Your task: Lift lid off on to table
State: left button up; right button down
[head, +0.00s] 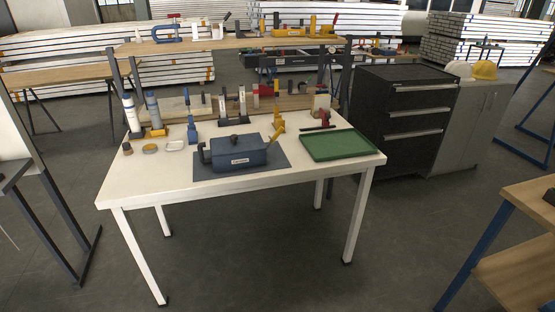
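A dark blue box (238,160) with a light label on its front stands on a dark mat (208,177) near the front middle of the white table (145,188). Its blue lid (236,142) appears to be on top, with a small handle. The seam between lid and box is too small to make out. Neither of my grippers is in view.
A green tray (338,145) lies empty on the table's right side. Bottles (132,112), small round items, clamps and other tools stand along the back and left. Bare tabletop shows at the front left and along the front edge. A dark drawer cabinet (402,117) stands behind the tray.

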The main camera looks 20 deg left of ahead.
aim_at(246, 143)
jog(key=z, duration=0.55)
jog(key=i, duration=0.55)
jog(key=z, duration=0.3)
